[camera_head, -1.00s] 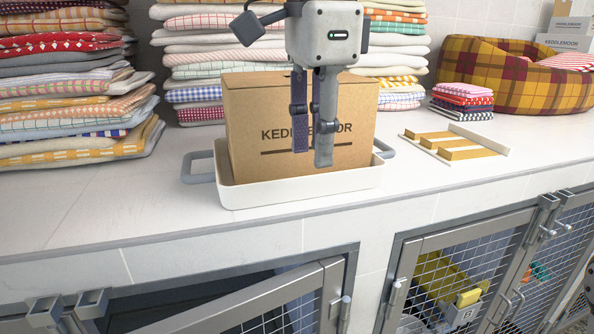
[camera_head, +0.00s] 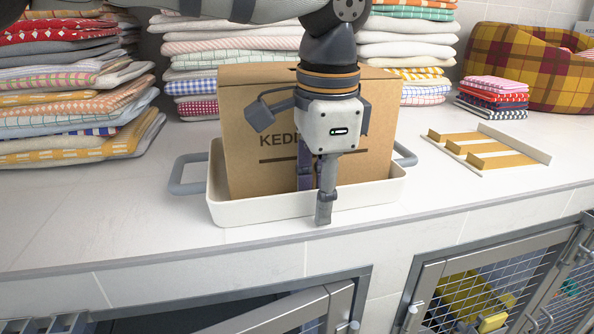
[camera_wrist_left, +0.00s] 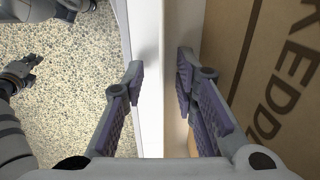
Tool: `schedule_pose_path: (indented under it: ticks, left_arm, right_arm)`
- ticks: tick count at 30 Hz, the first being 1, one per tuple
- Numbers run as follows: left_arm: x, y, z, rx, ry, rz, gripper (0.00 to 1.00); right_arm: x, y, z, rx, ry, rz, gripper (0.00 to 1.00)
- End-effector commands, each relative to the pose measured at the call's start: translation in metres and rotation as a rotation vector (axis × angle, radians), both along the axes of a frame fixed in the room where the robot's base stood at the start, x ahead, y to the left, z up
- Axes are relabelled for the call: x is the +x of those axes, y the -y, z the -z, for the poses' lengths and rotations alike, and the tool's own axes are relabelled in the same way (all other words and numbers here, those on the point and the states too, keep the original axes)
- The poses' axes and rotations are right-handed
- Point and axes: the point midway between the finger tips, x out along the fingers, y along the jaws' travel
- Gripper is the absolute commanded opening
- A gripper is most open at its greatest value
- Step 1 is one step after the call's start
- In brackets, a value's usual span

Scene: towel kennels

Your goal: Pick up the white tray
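The white tray (camera_head: 245,211) stands on the counter with a grey handle at each end. A brown cardboard box (camera_head: 240,130) sits in it. My left gripper (camera_head: 314,203) points down at the tray's front wall, one finger in front of it and the other inside, between wall and box. In the left wrist view the fingers (camera_wrist_left: 160,76) are apart, either side of the tray's white rim (camera_wrist_left: 148,110), with gaps showing. The box (camera_wrist_left: 240,50) is close beside the inner finger. What seems to be my right gripper (camera_wrist_left: 22,72) shows small at that view's left edge, low over the floor.
Folded towel stacks (camera_head: 70,90) stand behind and left of the tray. A low white rack with tan strips (camera_head: 480,150) lies to the right, near a plaid pet bed (camera_head: 530,65). Wire kennel doors (camera_head: 500,280) are below the counter edge. The counter left of the tray is clear.

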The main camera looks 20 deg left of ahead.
Motion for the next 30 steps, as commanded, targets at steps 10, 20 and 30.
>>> schedule_pose_path:
  ticks: [10, 20, 30]
  left_arm:
    - [0.000, 0.000, 0.000, 0.000, 0.000, 0.000, 0.00]
    - [0.001, 0.000, -0.001, -0.001, 0.004, 0.001, 0.00]
    - [0.002, 0.000, -0.022, 0.001, 0.008, -0.001, 0.00]
  right_arm:
    - [0.000, 0.000, 0.000, 0.000, 0.000, 0.000, 0.00]
    - [0.000, 0.000, 0.000, 0.000, 0.000, 0.000, 0.00]
    - [-0.001, 0.000, 0.001, 0.000, -0.003, 0.000, 0.00]
